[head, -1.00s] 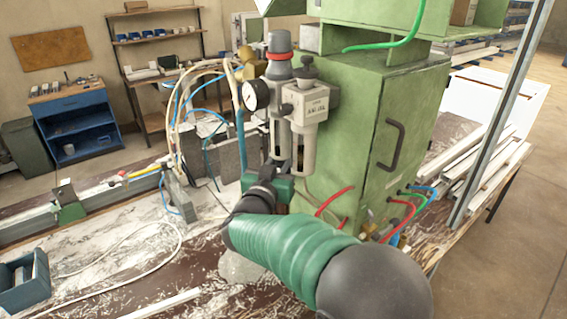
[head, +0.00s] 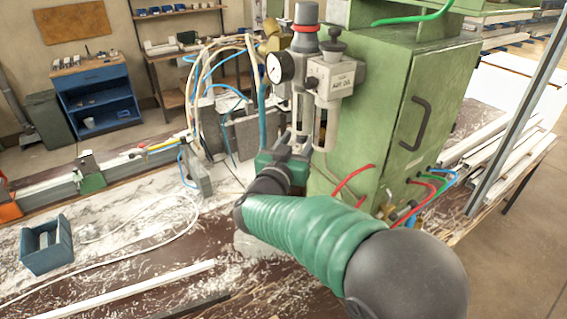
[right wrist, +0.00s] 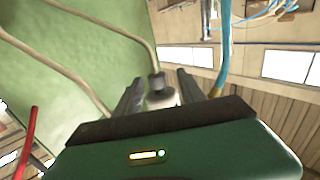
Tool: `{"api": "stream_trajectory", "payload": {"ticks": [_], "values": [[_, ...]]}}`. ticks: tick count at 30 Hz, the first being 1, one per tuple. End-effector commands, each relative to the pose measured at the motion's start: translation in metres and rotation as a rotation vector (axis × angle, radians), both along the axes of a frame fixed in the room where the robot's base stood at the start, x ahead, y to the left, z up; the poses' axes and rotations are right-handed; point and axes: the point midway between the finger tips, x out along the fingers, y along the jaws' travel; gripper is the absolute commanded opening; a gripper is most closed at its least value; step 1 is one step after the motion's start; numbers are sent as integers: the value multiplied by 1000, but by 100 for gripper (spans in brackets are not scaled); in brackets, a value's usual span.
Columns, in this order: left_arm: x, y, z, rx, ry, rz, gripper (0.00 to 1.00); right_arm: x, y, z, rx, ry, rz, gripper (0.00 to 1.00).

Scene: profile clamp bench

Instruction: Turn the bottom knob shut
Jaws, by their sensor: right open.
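The air unit (head: 328,80) with its gauge (head: 280,67) stands at the left side of the green cabinet. Its two grey bowls hang side by side. My right gripper (head: 291,146) points upward below and beside these bowls, open. In the right wrist view its fingers (right wrist: 160,94) stand apart, with a dark knob-like fitting (right wrist: 157,84) and a pale round part beyond and between them. I cannot tell whether either finger touches them. The bottom knob is not clear in the head view, where gripper and bowls overlap. My left gripper is out of view.
The green cabinet (head: 385,125) rises close to the right of the gripper. Tan hoses (right wrist: 80,75) and a blue hose (right wrist: 224,50) run close to the fingers in the wrist view. Red hoses (head: 352,183) leave the cabinet's base. A blue bin (head: 46,245) stands on the littered bench.

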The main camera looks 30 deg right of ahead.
Motion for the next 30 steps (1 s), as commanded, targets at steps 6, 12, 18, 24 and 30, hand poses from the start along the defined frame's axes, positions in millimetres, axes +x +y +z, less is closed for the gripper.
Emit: {"api": "stream_trajectory", "payload": {"ticks": [6,12,18,24,30], "values": [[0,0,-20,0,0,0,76,-41,50,-3,0,-3,7,47],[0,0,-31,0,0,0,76,-75,92,-3,0,-1,6,47],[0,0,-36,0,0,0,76,-92,113,-1,-1,0,4,47],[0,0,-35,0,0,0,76,-95,115,0,-2,1,2,47],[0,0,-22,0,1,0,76,-88,115,6,4,9,-12,47]]}}
